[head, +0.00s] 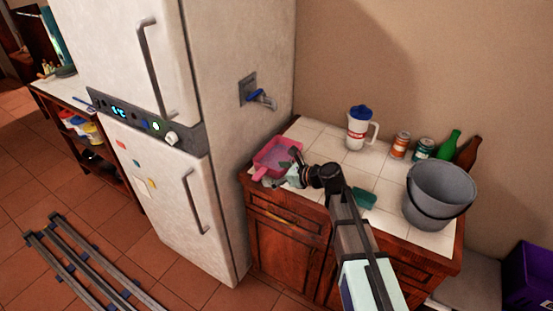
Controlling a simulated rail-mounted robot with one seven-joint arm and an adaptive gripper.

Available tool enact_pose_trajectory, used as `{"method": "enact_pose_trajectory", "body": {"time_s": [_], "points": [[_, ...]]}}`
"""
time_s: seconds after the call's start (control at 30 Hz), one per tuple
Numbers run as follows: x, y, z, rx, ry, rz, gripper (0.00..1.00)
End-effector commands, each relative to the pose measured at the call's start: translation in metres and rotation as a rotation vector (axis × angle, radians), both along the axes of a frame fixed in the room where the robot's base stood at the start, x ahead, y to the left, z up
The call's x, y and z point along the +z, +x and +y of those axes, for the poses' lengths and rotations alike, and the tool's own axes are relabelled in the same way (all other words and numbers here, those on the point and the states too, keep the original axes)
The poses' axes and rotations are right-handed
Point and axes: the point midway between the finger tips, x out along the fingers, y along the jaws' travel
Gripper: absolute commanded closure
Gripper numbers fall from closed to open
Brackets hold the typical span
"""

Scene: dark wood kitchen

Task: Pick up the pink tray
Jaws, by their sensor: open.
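The pink tray (270,155) lies on the white tiled counter at its left end, close to the fridge side. My gripper (292,165) is at the tray's right side, with its fingers by the tray's right edge. The gripper is open. One finger appears to reach over or against the tray's rim; I cannot tell whether they touch. The gripper and wrist hide part of the tray's front right side.
A blue-lidded jug (357,131), an orange can (400,145), a green can (423,149), a green bottle (449,145), a brown bottle (467,153), a grey bucket (438,194) and a teal item (363,199) share the counter.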

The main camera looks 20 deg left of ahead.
Motion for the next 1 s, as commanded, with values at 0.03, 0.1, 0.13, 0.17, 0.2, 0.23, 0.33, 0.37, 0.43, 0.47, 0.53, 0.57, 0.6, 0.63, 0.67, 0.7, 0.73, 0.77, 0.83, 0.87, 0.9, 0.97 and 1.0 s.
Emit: {"method": "enact_pose_trajectory", "body": {"time_s": [0.03, 0.1, 0.13, 0.17, 0.2, 0.23, 0.33, 0.37, 0.43, 0.47, 0.53, 0.57, 0.6, 0.63, 0.67, 0.7, 0.73, 0.77, 0.83, 0.87, 0.9, 0.97, 1.0], "points": [[-0.001, 0.002, 0.005, 0.001, 0.0, 0.001, 0.0], [-0.003, 0.002, 0.008, 0.001, 0.0, 0.0, 0.0], [-0.003, 0.002, 0.009, 0.001, 0.0, 0.0, 0.0], [-0.004, 0.002, 0.009, 0.001, 0.0, 0.0, 0.0], [-0.004, 0.002, 0.01, 0.001, 0.0, -0.001, 0.0], [-0.004, 0.002, 0.012, 0.001, 0.0, -0.001, 0.0], [-0.005, 0.004, 0.019, 0.001, 0.0, -0.001, 0.0], [-0.006, 0.005, 0.022, 0.001, -0.001, 0.0, 0.0], [-0.008, 0.007, 0.03, 0.002, -0.002, 0.001, 0.0], [-0.01, 0.008, 0.034, 0.002, -0.002, 0.002, 0.0], [-0.013, 0.01, 0.044, 0.002, -0.001, 0.001, 0.0], [-0.015, 0.011, 0.047, 0.002, -0.001, 0.001, 0.0], [-0.018, 0.011, 0.051, 0.002, -0.001, 0.001, 0.0], [-0.019, 0.012, 0.053, 0.001, -0.001, 0.001, 0.0], [-0.02, 0.012, 0.055, 0.001, -0.001, 0.001, 0.0], [-0.021, 0.012, 0.057, 0.0, -0.001, 0.0, 0.0], [-0.022, 0.012, 0.057, 0.0, 0.0, 0.0, 0.0], [-0.022, 0.012, 0.057, 0.0, 0.0, -0.001, 0.0], [-0.022, 0.011, 0.057, 0.0, 0.0, -0.001, 0.0], [-0.022, 0.011, 0.057, 0.0, 0.0, -0.001, 0.0], [-0.022, 0.011, 0.057, 0.0, 0.0, -0.001, 0.0], [-0.022, 0.011, 0.057, 0.0, 0.0, -0.001, 0.18], [-0.022, 0.011, 0.056, 0.0, 0.0, -0.001, 0.32]]}}
